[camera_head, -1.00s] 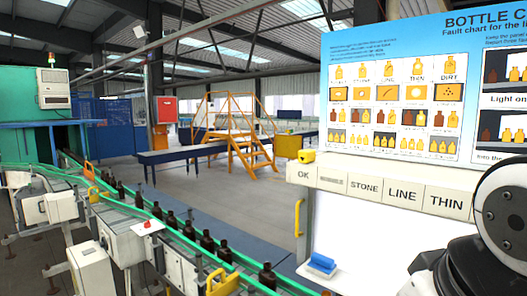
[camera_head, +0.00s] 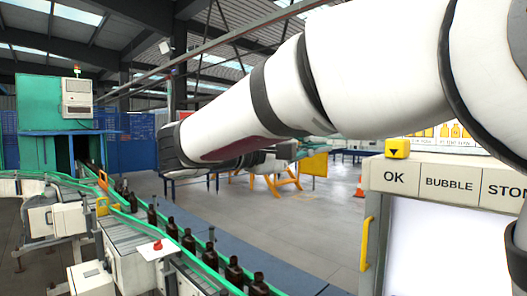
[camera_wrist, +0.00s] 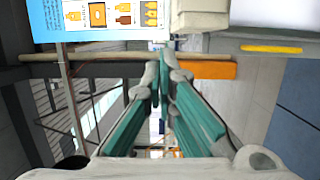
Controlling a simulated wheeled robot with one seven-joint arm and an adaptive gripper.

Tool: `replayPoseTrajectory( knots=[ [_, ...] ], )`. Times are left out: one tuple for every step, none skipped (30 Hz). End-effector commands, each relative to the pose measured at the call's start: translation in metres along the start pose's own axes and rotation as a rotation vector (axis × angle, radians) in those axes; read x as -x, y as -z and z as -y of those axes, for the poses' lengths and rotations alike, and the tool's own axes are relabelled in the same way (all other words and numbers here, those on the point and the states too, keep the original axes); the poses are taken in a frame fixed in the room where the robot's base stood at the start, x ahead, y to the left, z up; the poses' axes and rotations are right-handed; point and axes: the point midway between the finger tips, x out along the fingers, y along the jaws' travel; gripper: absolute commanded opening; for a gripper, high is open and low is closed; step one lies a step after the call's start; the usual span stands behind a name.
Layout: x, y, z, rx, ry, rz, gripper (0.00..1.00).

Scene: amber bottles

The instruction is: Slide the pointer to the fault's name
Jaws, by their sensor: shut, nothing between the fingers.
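The yellow pointer (camera_head: 397,148) with a black down-pointing triangle sits on the rail's top edge, above the OK label (camera_head: 394,177). To its right are the BUBBLE label (camera_head: 449,184) and part of the STONE label (camera_head: 497,190); further labels are out of frame. The fault chart (camera_head: 455,131) is mostly hidden behind my arm in the head view. Part of it shows at the top left of the wrist view (camera_wrist: 110,14). My gripper (camera_wrist: 162,62) is shut, its teal fingers meeting at the tips with nothing between them. It is apart from the pointer.
Dark amber bottles (camera_head: 189,243) stand along the green-railed conveyor (camera_head: 132,216) at left. A yellow handle (camera_head: 366,244) is on the panel's left edge. An orange cone (camera_head: 360,187) stands on the floor behind. Open floor (camera_head: 325,235) lies between conveyor and panel.

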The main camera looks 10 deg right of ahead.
Motion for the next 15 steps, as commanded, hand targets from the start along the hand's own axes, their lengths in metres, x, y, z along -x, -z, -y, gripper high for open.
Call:
replayPoseTrajectory(
  knots=[
    [-0.003,-0.001,-0.002,-0.002,-0.004,0.002,0.00],
    [-0.005,-0.001,-0.002,-0.001,-0.004,0.003,0.00],
    [-0.010,-0.002,-0.003,-0.001,-0.004,0.004,0.00],
    [-0.014,-0.002,-0.003,0.000,-0.003,0.004,0.00],
    [-0.018,-0.002,-0.003,0.000,-0.003,0.005,0.00],
    [-0.025,-0.003,-0.003,0.001,-0.002,0.007,0.00],
    [-0.031,-0.003,-0.003,0.001,-0.002,0.006,0.00],
    [-0.037,-0.003,-0.003,0.001,-0.003,0.006,0.00],
    [-0.045,-0.003,-0.003,0.001,-0.002,0.006,0.00],
    [-0.051,-0.004,-0.003,0.002,-0.002,0.006,0.00],
    [-0.057,-0.004,-0.003,0.002,-0.001,0.006,0.00],
    [-0.065,-0.004,-0.003,0.002,-0.001,0.006,0.00],
    [-0.071,-0.004,-0.003,0.002,-0.001,0.006,0.00],
    [-0.077,-0.004,-0.003,0.002,-0.001,0.007,0.00],
    [-0.085,-0.004,-0.003,0.002,-0.001,0.005,0.00]
  ],
)
